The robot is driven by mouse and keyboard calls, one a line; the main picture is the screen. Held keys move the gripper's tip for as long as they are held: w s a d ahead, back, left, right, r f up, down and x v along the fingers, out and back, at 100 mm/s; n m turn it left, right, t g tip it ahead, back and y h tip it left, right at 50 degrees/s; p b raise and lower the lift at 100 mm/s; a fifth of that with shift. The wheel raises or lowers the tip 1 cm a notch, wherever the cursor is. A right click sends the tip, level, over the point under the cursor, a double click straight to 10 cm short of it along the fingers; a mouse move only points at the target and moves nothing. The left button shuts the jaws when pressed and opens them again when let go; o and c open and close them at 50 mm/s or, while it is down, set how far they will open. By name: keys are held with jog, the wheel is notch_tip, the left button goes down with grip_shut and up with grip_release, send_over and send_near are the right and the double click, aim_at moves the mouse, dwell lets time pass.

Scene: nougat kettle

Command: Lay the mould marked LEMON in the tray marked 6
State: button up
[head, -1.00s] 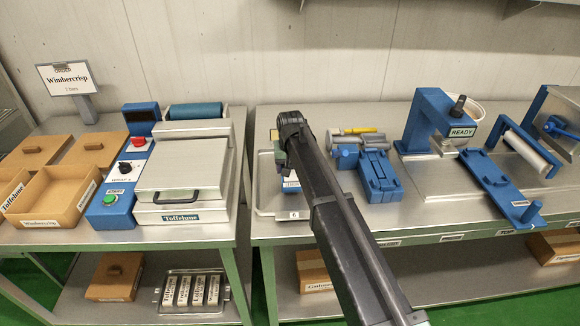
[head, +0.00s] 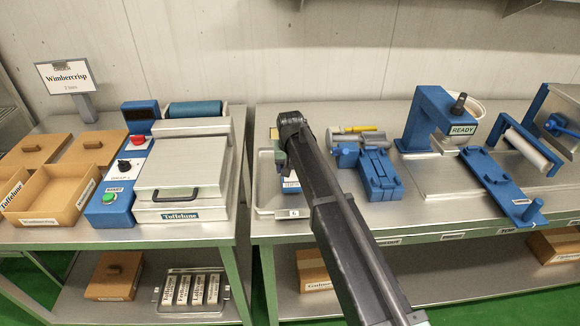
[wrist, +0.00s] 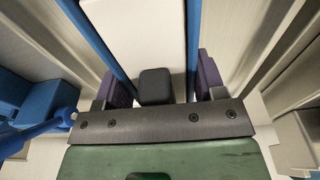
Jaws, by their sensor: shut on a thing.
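My gripper (wrist: 158,85) shows in the wrist view with its purple pads closed on a mould (wrist: 150,30) with a pale middle and blue sides. In the head view only a small blue part of the mould and its white label (head: 291,184) show beside my arm, and I cannot read the label. The metal tray marked 6 (head: 264,185) stands at the left end of the right bench. The mould appears within the tray's outline; my arm hides most of it, and I cannot tell whether it touches the tray floor.
Just right of my arm are a blue fixture (head: 379,175) and rollers with a yellow-handled tool (head: 358,128). The READY machine (head: 430,120) stands farther right. A gap separates this bench from the left bench with the Toffelune press (head: 183,175). A lower-shelf tray (head: 160,297) holds several labelled bars.

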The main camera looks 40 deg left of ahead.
jog(key=shift+f, duration=0.2)
dwell(0.3)
jog(key=shift+f+b, duration=0.2)
jog(key=shift+b, duration=0.15)
jog(key=shift+f, duration=0.2)
dwell(0.4)
jog(key=o, duration=1.3)
jog(key=shift+o, duration=0.6)
notch_tip(320, 180, up, 8)
jog(key=p, duration=0.8)
jog(key=shift+r, duration=0.15)
